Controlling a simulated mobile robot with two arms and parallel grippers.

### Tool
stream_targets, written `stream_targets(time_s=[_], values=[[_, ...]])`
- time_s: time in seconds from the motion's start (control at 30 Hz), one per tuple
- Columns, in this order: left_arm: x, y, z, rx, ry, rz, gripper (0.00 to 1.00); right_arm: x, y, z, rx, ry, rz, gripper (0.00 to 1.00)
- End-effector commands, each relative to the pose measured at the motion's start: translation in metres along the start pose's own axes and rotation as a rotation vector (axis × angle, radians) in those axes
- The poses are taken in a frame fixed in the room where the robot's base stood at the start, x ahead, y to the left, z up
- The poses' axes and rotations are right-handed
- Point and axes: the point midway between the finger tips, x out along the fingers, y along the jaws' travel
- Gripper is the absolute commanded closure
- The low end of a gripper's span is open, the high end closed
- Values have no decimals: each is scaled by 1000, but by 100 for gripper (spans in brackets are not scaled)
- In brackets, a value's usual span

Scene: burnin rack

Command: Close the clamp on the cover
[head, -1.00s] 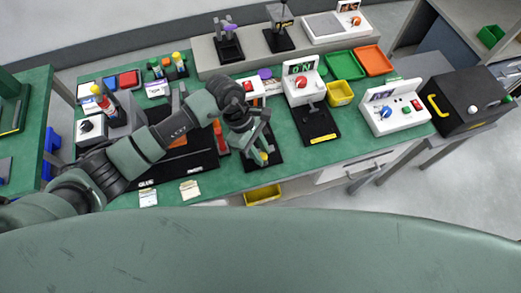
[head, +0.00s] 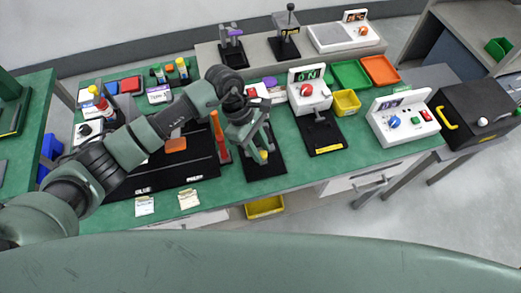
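My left gripper (head: 262,154) points down over a small black-based fixture (head: 265,174) near the front edge of the green bench. A small yellow part shows at its fingertips, but I cannot tell whether they touch or grip it. The gripper hides much of this fixture, so a clamp or cover there cannot be made out. A clamp with a purple handle (head: 231,31) stands on a black base on the grey rear shelf. Another clamp-like black fixture (head: 285,34) with an upright lever stands to its right. My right gripper is not in view.
A red upright object (head: 220,140) stands just left of the gripper. A black mat (head: 170,180) lies under my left arm. A white ON box (head: 308,92) with a black plate (head: 320,132), coloured trays (head: 350,74) and a white control box (head: 402,118) stand to the right.

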Motion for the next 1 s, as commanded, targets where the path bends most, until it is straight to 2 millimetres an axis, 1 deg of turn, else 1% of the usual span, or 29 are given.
stream_targets(time_s=[0.07, 0.33, 0.43, 0.57, 0.8, 0.9, 1.0], values=[[-3, 3, -1, -2, 2, 8, 54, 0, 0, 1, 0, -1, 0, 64], [-1, 1, 0, -1, 0, 2, 54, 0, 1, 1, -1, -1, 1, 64], [-5, 1, -1, -1, 0, 2, 54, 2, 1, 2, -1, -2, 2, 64], [-23, 2, -3, -1, 2, 5, 54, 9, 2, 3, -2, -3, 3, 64], [-62, 2, -3, -1, 2, 5, 54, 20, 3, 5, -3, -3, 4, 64], [-73, 2, -3, -2, 2, 5, 54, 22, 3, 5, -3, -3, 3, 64], [-78, 2, -2, -2, 1, 3, 54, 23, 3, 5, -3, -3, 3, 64]])
